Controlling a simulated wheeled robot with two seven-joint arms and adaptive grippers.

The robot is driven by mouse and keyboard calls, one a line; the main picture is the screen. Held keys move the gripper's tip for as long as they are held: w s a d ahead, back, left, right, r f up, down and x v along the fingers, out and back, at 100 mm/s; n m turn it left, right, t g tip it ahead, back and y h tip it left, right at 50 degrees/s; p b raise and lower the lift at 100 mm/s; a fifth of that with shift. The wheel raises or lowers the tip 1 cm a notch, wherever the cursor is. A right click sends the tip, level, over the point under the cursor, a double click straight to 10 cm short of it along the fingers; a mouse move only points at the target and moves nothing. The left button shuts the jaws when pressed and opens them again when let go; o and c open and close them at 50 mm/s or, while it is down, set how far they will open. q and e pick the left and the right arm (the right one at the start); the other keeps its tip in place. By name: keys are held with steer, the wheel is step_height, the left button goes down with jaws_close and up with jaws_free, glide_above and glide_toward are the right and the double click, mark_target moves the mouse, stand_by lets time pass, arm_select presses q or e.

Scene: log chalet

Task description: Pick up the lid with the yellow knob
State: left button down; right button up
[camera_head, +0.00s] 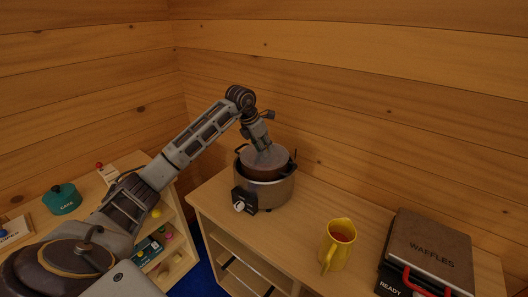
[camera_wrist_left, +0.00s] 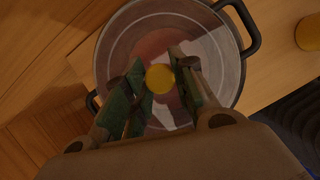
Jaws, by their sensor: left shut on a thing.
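The lid (camera_head: 276,158) is a round, brownish disc on top of the silver cooker (camera_head: 279,191), which has dark side handles and a dial on its front. In the left wrist view, the see-through lid (camera_wrist_left: 133,50) fills the middle, and its yellow knob (camera_wrist_left: 159,78) shows between the fingers. My left gripper (camera_head: 263,147) reaches down from above and is shut on the knob; the left wrist view shows its fingers (camera_wrist_left: 160,85) on both sides. I cannot tell whether the lid is clear of the cooker. My right gripper is not in view.
A yellow jug (camera_head: 337,246) and a waffle maker (camera_head: 430,250) stand to the right on the wooden cabinet top (camera_head: 300,238). A teal pot (camera_head: 62,199) stands on the left unit, whose shelves hold small items. Log walls close in behind the cooker.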

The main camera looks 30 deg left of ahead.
arm_select(q)
steer(key=shift+r, duration=0.15)
step_height(320, 180, up, 10)
steer(key=b, duration=0.1)
stand_by(0.7)
stand_by(0.7)
